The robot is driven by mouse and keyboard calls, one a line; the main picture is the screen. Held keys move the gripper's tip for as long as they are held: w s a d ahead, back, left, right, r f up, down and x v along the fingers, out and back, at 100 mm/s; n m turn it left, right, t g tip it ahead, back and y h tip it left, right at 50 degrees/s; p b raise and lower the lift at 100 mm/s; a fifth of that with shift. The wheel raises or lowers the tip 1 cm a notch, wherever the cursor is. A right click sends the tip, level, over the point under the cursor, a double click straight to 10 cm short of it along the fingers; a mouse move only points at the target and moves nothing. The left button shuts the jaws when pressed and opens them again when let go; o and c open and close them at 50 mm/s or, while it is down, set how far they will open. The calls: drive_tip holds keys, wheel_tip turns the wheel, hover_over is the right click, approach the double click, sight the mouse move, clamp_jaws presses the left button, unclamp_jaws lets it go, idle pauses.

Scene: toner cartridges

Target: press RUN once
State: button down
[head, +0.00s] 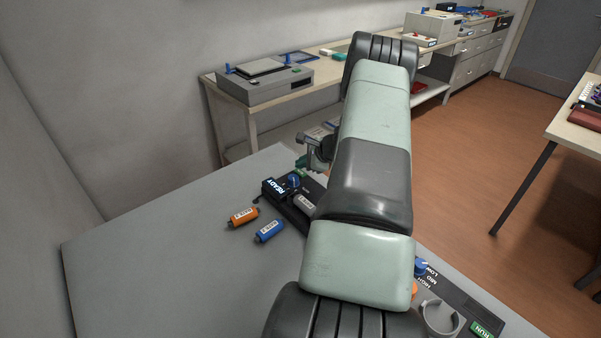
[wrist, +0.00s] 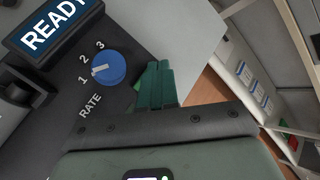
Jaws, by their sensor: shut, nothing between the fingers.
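A green label reading RUN (head: 481,329) is at the lower right of the head view, on a dark panel at the table's near edge. Another green patch (head: 300,172) lies beside the READY display (head: 274,186) on the dark unit at the table's far end; its lettering is unreadable. My gripper (head: 301,162) is at that far end, partly hidden behind my arm. In the wrist view, its green fingers (wrist: 156,85) are together and empty, just right of the blue RATE dial (wrist: 108,67). They partly cover a green area there; I cannot tell whether they touch it.
An orange cartridge (head: 244,217) and a blue cartridge (head: 269,231) lie on the grey table (head: 170,235). A grey cartridge (head: 304,205) is at the dark unit. A blue knob (head: 421,266) marked LOW, MED, HIGH and a grey ring (head: 440,317) are at right. The table's left is clear.

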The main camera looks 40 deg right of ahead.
sight(302, 173)
drive_tip(key=shift+f, duration=0.15)
drive_tip(key=shift+f, duration=0.3)
drive_tip(key=shift+f, duration=0.4)
idle(1.0)
drive_tip(key=shift+r, duration=0.8)
drive_tip(key=shift+r, duration=0.1)
drive_tip(key=shift+r, duration=2.45)
